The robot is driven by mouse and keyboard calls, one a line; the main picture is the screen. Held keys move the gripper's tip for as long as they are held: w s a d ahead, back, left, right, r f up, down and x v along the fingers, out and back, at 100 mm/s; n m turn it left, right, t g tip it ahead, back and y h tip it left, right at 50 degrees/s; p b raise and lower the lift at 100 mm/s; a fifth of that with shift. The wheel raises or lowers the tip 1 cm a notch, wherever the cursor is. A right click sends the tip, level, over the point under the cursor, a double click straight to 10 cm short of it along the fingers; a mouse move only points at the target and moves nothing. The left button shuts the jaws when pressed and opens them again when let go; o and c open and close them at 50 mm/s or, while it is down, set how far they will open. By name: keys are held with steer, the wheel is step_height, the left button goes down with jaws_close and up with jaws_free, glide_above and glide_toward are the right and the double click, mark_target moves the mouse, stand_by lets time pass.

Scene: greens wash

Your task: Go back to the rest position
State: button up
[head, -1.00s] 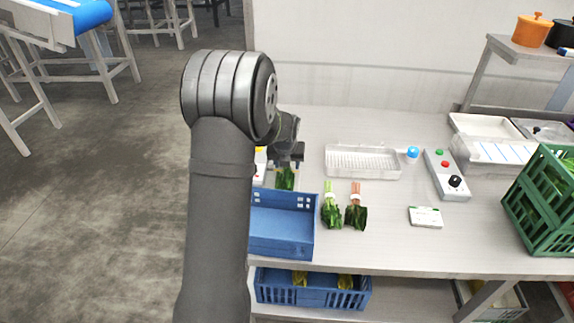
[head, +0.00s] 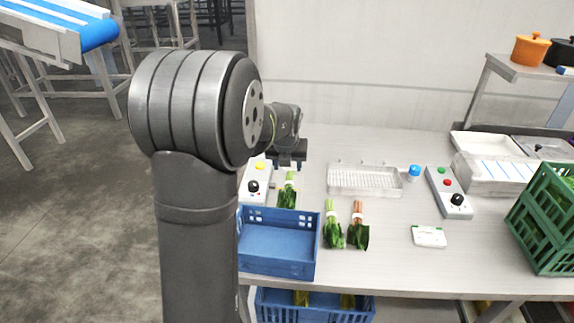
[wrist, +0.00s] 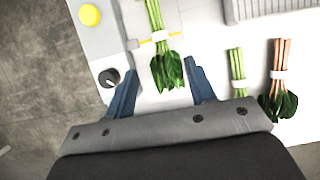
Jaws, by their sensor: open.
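My gripper (head: 287,162) is above the left part of the table, behind the blue crate. In the wrist view my gripper (wrist: 160,88) has its two blue fingers spread apart with nothing held between them. A bunch of greens (head: 288,190) with a light band lies on the table below and in front of the fingers; it also shows in the wrist view (wrist: 164,62), apart from the fingers. My arm stands at the left of the head view and hides part of the table's left edge.
A blue crate (head: 277,268) stands at the table's front left. A green-stemmed bunch (head: 332,232) and a reddish-stemmed bunch (head: 358,234) lie to its right. Control boxes (head: 254,171) (head: 441,182), a wire tray (head: 364,192), a white device (head: 428,242) and a green crate (head: 553,262) also stand there.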

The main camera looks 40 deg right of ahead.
mark_target(289, 183)
steer(key=x, duration=1.2)
steer(key=shift+f, duration=0.35)
steer(key=shift+r, duration=1.4)
steer(key=shift+f, duration=0.15)
